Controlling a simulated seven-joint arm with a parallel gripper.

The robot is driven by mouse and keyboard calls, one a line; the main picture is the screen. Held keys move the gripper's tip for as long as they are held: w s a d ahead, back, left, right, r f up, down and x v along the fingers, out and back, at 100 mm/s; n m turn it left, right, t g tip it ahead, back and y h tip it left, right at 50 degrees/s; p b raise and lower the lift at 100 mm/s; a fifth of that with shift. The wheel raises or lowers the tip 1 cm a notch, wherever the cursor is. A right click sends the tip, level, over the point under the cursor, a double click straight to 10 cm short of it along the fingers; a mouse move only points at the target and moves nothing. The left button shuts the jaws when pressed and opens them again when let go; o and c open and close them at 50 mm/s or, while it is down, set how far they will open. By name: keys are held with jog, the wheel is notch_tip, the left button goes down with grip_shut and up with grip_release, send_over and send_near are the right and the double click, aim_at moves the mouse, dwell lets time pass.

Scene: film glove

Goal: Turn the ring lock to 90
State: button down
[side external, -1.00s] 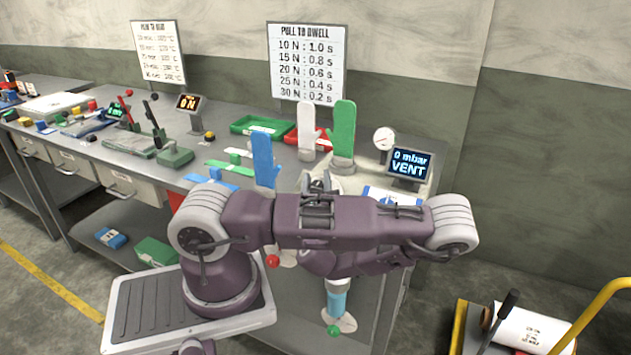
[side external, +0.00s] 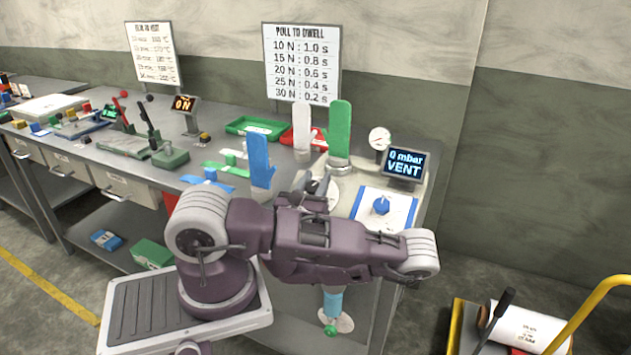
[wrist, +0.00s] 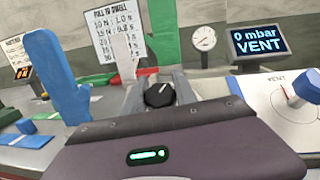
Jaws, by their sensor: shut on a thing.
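The ring lock shows in the wrist view as a small black knob (wrist: 160,94) with a white pointer mark, which tilts up to the right. My gripper (wrist: 158,88) is at the knob, shut on it, with grey fingers beside it. In the side external view the knob is a small dark shape (side external: 313,187) beside my gripper (side external: 317,192), partly hidden by my wrist. No angle figures can be read around it. A blue hand form (side external: 260,160), a white one (side external: 302,130) and a green one (side external: 340,130) stand around it.
Green (side external: 249,127) and red (side external: 290,138) trays lie behind. The blue form stands close on the left.

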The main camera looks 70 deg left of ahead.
jog(key=c, duration=1)
grip_release()
